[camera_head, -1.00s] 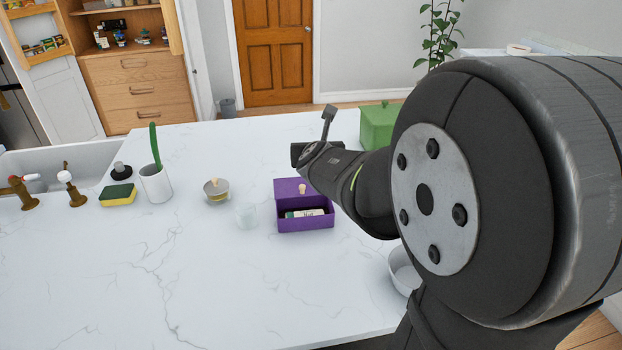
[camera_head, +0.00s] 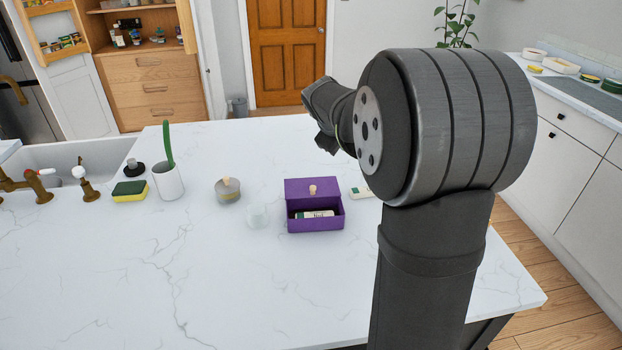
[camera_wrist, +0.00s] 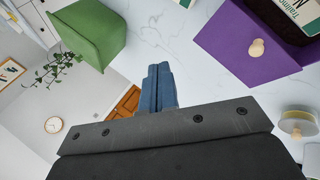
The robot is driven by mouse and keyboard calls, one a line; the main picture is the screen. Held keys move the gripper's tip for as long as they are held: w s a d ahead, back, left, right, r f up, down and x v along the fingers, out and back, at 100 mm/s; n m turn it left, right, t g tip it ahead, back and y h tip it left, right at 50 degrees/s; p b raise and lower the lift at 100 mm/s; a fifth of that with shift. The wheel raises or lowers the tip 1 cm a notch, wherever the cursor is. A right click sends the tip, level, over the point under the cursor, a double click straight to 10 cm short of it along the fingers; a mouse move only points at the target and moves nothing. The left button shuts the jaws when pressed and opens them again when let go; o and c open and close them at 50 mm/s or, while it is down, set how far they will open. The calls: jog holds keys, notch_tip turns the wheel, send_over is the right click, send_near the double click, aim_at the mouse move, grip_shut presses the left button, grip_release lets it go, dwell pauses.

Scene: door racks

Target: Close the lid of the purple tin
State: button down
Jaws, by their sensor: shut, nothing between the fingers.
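The purple tin (camera_head: 315,224) stands on the white counter near the middle of the head view. Its lid (camera_head: 297,187) is open on the far side and carries a pale knob (camera_head: 312,190). A white packet (camera_head: 314,214) lies inside the tin. In the wrist view the tin's purple panel (camera_wrist: 232,42) and knob (camera_wrist: 257,48) show at upper right. My gripper (camera_wrist: 158,70) is shut and empty, apart from the tin. In the head view my arm's end is beyond and above the tin; the fingertips are not clear there.
A green box (camera_wrist: 90,30) shows in the wrist view. A mug (camera_head: 168,182) and sponge (camera_head: 130,191) are farther left. The front counter is clear.

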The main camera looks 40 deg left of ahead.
aim_at(307, 184)
jog(key=s+a+f+m+g+y, duration=0.1)
jog(key=s+a+m+g+y, duration=0.1)
jog(key=s+a+m+g, duration=0.4)
jog(key=shift+n+t, duration=0.3)
jog(key=shift+n, duration=0.1)
jog(key=x, duration=1)
jog(key=shift+w+a, duration=0.3)
jog(key=shift+a, duration=0.15)
jog(key=shift+s+d+r, duration=0.2)
jog(key=shift+s+d, duration=0.5)
jog(key=shift+d, duration=0.35)
jog(key=shift+s+d+f, duration=0.1)
jog(key=shift+s+d, duration=0.25)
jog(key=shift+d, duration=0.3)
jog(key=s+d, duration=0.2)
jog(key=s, duration=0.1)
jog(key=s+d, duration=0.3)
jog(key=shift+s+d, duration=0.1)
jog(key=shift+d, duration=0.2)
jog(key=shift+a, duration=0.1)
